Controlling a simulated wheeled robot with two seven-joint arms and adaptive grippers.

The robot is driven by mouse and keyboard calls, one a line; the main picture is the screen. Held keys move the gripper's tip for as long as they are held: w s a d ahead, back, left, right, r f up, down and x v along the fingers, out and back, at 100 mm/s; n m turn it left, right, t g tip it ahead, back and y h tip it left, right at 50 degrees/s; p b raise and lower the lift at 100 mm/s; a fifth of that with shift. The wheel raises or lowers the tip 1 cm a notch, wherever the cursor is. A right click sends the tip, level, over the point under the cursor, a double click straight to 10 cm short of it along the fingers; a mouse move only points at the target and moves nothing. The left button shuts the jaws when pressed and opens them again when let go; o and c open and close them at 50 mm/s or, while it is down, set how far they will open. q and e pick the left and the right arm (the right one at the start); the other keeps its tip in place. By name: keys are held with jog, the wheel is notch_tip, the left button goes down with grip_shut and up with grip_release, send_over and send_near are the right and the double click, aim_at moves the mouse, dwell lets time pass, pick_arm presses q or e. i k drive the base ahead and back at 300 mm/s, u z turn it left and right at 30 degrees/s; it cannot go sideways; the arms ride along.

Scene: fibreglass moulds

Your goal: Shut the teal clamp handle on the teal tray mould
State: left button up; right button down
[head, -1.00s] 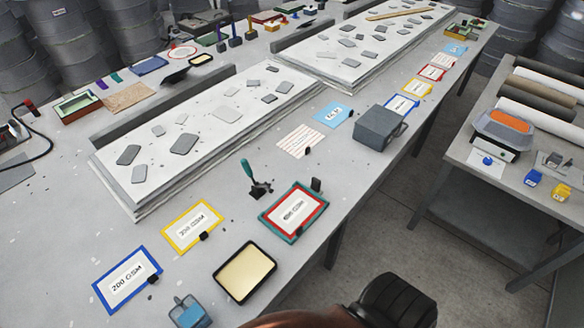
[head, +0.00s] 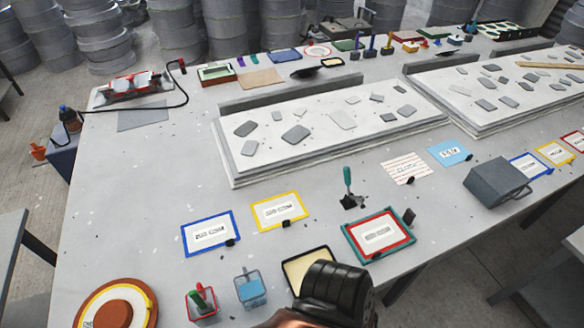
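The teal clamp handle (head: 347,181) stands upright on its dark clamp base (head: 352,201), at the back left edge of the teal tray mould. The teal tray mould (head: 349,236) lies on the table near its front edge. A red-framed card (head: 378,234) lies in it, and a small dark block (head: 409,216) stands at its right corner. A black and copper-coloured part of my own arm is at the bottom, in front of the mould. Neither gripper's fingers show.
A cream-filled tray (head: 305,266) lies left of the mould, partly hidden by my arm. Blue-framed (head: 186,246) and yellow-framed (head: 256,217) cards lie farther left. A grey box (head: 497,183) stands at right. A long white slab (head: 290,157) lies behind the clamp.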

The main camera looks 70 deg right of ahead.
aim_at(347, 173)
jog(key=u, duration=0.25)
jog(key=k, duration=1.4)
jog(key=z, duration=1.9)
jog(key=i, duration=0.5)
jog(key=u, duration=0.1)
